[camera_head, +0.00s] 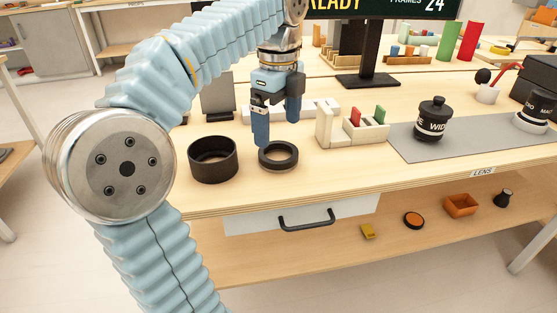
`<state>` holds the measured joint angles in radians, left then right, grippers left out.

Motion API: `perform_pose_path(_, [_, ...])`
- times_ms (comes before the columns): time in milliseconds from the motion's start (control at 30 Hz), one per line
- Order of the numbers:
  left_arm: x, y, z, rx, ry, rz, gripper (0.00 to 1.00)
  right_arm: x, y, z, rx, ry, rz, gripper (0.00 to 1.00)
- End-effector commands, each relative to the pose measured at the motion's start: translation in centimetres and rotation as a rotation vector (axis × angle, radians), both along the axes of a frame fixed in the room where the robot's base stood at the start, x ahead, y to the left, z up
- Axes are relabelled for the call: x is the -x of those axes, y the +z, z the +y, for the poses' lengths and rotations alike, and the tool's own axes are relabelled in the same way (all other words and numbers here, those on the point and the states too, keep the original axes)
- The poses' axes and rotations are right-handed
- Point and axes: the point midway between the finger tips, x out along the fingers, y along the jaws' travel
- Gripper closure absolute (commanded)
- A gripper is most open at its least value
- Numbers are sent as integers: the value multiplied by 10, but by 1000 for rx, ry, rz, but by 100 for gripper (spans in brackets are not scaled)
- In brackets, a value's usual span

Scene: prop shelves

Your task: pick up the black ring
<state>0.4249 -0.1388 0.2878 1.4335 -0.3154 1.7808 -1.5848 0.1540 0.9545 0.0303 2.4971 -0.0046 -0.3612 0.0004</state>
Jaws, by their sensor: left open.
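The black ring (278,164) lies flat on the wooden bench top, near its front edge. My left gripper (277,132) points down over the ring, with its blue fingers spread apart and nothing between them. The left finger reaches down beside the ring's left rim and hides a little of it; the right finger stays higher, above the far right side. I cannot tell whether either finger touches the ring. My right gripper is not in view.
A wider black cylinder (213,161) stands just left of the ring. A cream organizer (357,131) with coloured pieces is to the right. A black lens (433,121) stands on a grey mat (405,143). A drawer (300,214) is under the bench edge.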

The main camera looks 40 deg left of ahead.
Motion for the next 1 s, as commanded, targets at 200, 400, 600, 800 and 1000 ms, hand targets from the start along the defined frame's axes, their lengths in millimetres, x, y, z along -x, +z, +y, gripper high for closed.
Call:
perform_pose_path(200, [0, -20, 1, 0, 2, 2, 0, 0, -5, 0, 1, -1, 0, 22])
perform_pose_path(400, [-1, -53, 2, 1, 2, 2, 0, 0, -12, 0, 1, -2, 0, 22])
perform_pose_path(600, [-2, -65, 1, 1, 1, 0, 0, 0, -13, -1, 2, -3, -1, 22])
perform_pose_path(800, [-2, -65, 1, 1, 1, -1, 6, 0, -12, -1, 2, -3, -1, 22])
perform_pose_path(1000, [-2, -64, 1, 1, 1, 0, 37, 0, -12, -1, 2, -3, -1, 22])
